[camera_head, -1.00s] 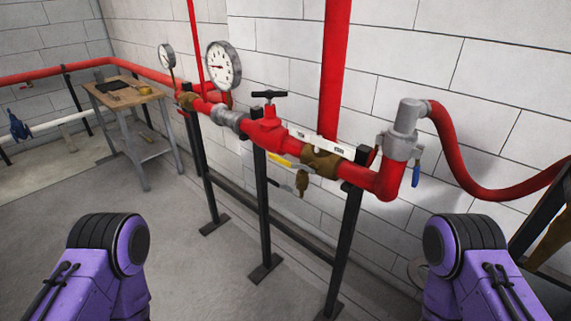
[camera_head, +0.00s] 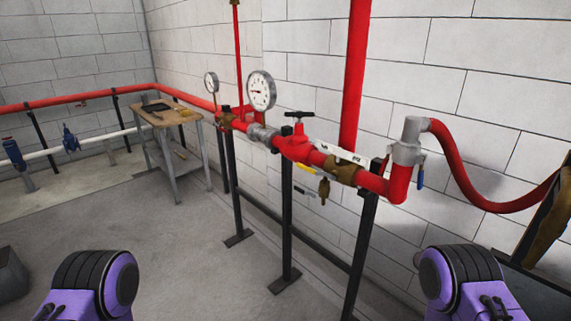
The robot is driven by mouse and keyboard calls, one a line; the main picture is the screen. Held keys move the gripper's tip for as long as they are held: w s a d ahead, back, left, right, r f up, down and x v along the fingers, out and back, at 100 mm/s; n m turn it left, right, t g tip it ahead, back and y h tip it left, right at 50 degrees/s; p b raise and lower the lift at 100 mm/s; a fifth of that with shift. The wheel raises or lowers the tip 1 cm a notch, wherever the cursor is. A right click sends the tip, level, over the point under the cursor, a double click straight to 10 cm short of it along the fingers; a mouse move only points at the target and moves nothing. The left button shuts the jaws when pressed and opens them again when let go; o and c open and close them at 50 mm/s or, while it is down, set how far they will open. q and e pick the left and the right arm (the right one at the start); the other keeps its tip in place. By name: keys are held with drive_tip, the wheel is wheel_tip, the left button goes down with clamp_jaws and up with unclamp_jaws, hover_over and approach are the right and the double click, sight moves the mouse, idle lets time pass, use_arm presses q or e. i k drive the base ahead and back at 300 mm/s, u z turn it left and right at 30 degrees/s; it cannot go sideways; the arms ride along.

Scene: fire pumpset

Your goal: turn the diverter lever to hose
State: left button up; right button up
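A red pipe line (camera_head: 296,147) runs along the wall on black posts. A brass valve body (camera_head: 341,171) sits in it, with a pale marked strip (camera_head: 342,153) behind and above. A small yellow lever (camera_head: 306,168) and a brass fitting (camera_head: 324,187) are below the line. A blue handle (camera_head: 420,179) hangs down beside the grey outlet fitting (camera_head: 409,145), where the red hose (camera_head: 464,185) begins. I cannot tell for certain which is the diverter lever. Only purple links of my two arms show at the lower left and right; neither gripper is in view.
A black-handled red valve (camera_head: 297,138) and two gauges (camera_head: 262,91) are on the line. A workbench (camera_head: 160,116) with tools stands at the back left. Black posts (camera_head: 287,215) stand in front of the wall. The grey floor (camera_head: 200,275) before them is clear.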

sight(313, 172)
drive_tip(key=u, duration=0.2)
drive_tip(key=i, duration=1.15)
drive_tip(key=z, duration=0.65)
